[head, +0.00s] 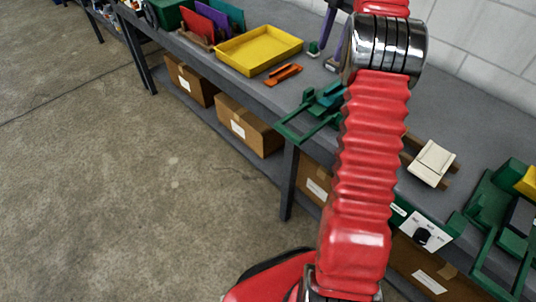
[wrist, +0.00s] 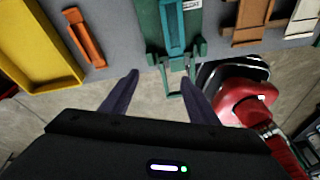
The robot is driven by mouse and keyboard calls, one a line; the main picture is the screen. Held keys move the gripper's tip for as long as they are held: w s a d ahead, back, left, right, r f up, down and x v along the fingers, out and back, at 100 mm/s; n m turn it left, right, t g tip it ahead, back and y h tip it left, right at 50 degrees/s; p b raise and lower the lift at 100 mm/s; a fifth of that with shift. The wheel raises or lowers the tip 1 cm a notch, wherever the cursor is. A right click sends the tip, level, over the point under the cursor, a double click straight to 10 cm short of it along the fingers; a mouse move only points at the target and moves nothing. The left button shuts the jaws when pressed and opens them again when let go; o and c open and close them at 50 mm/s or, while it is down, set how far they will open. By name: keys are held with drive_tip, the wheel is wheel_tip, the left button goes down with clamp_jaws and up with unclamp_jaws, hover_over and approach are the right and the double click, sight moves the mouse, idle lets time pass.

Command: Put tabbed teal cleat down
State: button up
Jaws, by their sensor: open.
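The teal cleat (wrist: 173,28) lies in a green fixture (wrist: 151,27) at the top middle of the wrist view. In the head view the teal piece (head: 327,96) shows on the same fixture at the bench's front edge, partly hidden by my arm. My gripper (wrist: 160,77) is open, its two dark fingers apart with nothing between them. In the wrist view the fingertips appear just below the fixture, with floor behind them. I cannot tell their height above the bench.
A yellow tray (head: 258,50) and an orange piece (head: 283,75) lie left of the fixture. A cream block on wooden strips (head: 432,163) and another green fixture (head: 488,205) lie to the right. Cardboard boxes (head: 248,125) sit on the lower shelf. The floor at left is clear.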

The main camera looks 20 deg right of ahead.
drive_tip(key=s+a+r+m+t+h, duration=0.1)
drive_tip(key=s+a+r+m, duration=0.15)
drive_tip(key=a, duration=0.45)
drive_tip(key=s+a+r+m+t+h, duration=0.1)
drive_tip(key=s+a+r+m, duration=0.1)
drive_tip(key=s+a+m, duration=0.35)
drive_tip(key=s+a+r+m+t, duration=0.1)
drive_tip(key=s+a+r, duration=0.1)
drive_tip(key=a, duration=0.6)
drive_tip(key=s+a+f+m+t, duration=0.1)
drive_tip(key=s+a+f+m, duration=0.3)
drive_tip(key=s, duration=0.4)
drive_tip(key=s+a+f+m+t, duration=0.2)
drive_tip(key=s+a+f+m, duration=0.3)
drive_tip(key=s, duration=0.4)
drive_tip(key=shift+a+f+h, duration=0.4)
drive_tip(key=shift+a+f, duration=0.3)
drive_tip(key=shift+a, duration=0.5)
